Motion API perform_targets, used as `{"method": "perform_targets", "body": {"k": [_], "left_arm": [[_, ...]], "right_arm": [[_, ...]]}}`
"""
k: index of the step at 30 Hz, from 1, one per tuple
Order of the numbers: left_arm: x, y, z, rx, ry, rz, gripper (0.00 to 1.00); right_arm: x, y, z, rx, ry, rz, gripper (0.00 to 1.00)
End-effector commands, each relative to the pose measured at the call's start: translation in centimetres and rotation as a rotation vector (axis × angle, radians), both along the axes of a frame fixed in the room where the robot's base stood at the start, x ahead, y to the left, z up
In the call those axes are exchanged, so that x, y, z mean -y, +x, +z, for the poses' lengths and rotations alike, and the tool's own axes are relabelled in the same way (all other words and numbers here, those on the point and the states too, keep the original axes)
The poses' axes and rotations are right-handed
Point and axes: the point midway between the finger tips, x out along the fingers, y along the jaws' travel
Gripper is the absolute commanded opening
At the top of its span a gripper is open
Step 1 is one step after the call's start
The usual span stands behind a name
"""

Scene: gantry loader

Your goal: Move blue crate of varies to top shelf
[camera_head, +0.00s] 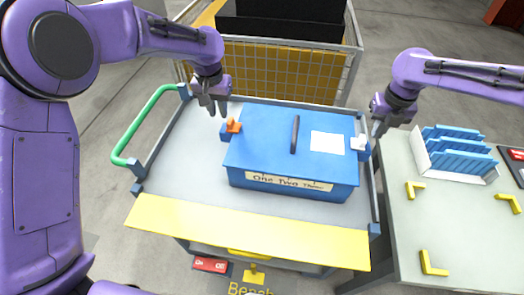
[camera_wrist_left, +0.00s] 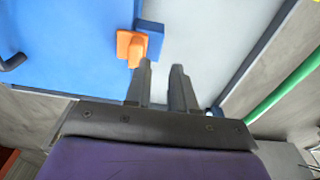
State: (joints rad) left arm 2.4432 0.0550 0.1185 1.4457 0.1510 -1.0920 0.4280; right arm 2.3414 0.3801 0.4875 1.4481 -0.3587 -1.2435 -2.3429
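A blue crate (camera_head: 262,157) with a closed lid, a dark handle and a "One Two" label on its front sits on a grey cart (camera_head: 180,185). An orange latch (camera_head: 233,125) is on its left end and a white latch (camera_head: 358,143) on its right end. My left gripper (camera_head: 213,108) is open and empty above the cart, just left of the orange latch. In the left wrist view the fingers (camera_wrist_left: 160,80) are apart beside the orange latch (camera_wrist_left: 130,47) and the blue crate (camera_wrist_left: 60,50). My right gripper (camera_head: 377,128) is close to the white latch; its finger gap is unclear. No top shelf is identifiable.
A green handle (camera_head: 146,122) is on the cart's left side and a yellow strip (camera_head: 245,232) along its front. A table (camera_head: 445,230) at right holds a white rack of blue parts (camera_head: 455,153) and yellow corner brackets. A wire cage (camera_head: 290,65) stands behind.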

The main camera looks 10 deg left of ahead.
Motion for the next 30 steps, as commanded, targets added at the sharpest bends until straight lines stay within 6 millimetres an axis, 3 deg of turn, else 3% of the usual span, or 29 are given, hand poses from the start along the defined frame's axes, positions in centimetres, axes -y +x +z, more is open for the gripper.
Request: {"method": "perform_targets", "body": {"k": [5, 8, 17, 20, 30], "left_arm": [[-0.4, -0.1, -0.1, -0.003, 0.003, 0.000, 0.23], [-0.4, -0.1, -0.1, -0.004, 0.004, 0.000, 0.23], [-0.5, -0.1, 0.1, -0.004, 0.005, 0.000, 0.23], [-0.5, -0.1, 1.4, -0.001, 0.006, 0.000, 0.23], [-0.5, -0.6, 9.5, -0.002, 0.005, -0.001, 0.23]], "right_arm": [[0.4, 0.0, -0.1, -0.002, -0.004, 0.000, 0.00], [0.4, 0.0, -0.1, -0.002, -0.005, 0.000, 0.23], [0.5, 0.0, -0.1, -0.002, -0.007, -0.001, 0.23], [0.5, 0.0, -0.1, -0.002, -0.007, -0.001, 0.23], [0.6, 0.0, -0.1, -0.002, -0.007, -0.001, 0.23]]}}
